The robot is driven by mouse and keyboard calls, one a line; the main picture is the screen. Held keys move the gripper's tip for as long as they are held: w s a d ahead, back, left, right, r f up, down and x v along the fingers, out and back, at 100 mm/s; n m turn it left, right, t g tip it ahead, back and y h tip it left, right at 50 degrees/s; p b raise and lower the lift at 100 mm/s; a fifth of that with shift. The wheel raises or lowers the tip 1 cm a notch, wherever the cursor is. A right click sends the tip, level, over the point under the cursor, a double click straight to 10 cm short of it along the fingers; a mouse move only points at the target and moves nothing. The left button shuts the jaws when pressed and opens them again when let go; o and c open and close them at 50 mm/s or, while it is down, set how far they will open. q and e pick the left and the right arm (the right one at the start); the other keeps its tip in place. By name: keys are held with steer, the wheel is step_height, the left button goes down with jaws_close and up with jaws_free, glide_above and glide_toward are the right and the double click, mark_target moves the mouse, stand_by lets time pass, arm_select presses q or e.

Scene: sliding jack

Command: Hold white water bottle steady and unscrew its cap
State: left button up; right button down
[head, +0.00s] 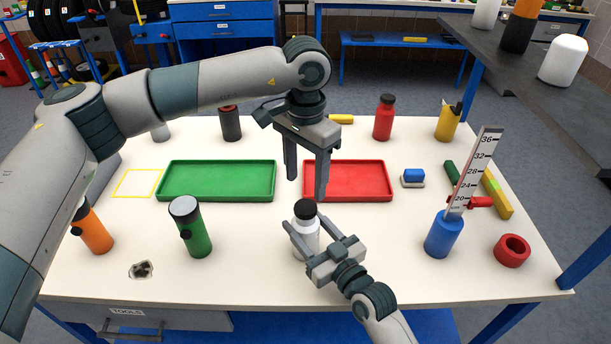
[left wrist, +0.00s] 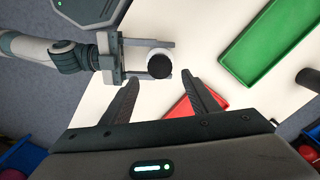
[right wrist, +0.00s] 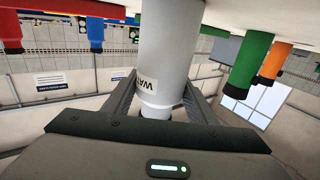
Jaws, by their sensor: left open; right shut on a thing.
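The white water bottle (head: 303,243) stands upright near the front middle of the table, with its black cap (head: 306,209) on top. My right gripper (head: 322,232) is shut around the bottle's body from the front right. In the right wrist view the white bottle (right wrist: 172,50) fills the space between the fingers, with part of its label showing. My left gripper (head: 306,192) points down above the bottle, open and empty, its fingertips a little above and behind the cap. In the left wrist view the black cap (left wrist: 159,66) lies beyond the open fingers.
A green tray (head: 217,197) and a red tray (head: 347,198) lie behind the bottle. A green bottle (head: 194,232) and an orange one (head: 93,230) stand to the left. A blue container (head: 443,236) with a ruler and a red ring (head: 512,250) are at the right.

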mark_target(305, 206)
arm_select(q)
steer(key=shift+f, duration=0.1)
steer(key=shift+f, duration=3.95)
steer(key=c, duration=1.1)
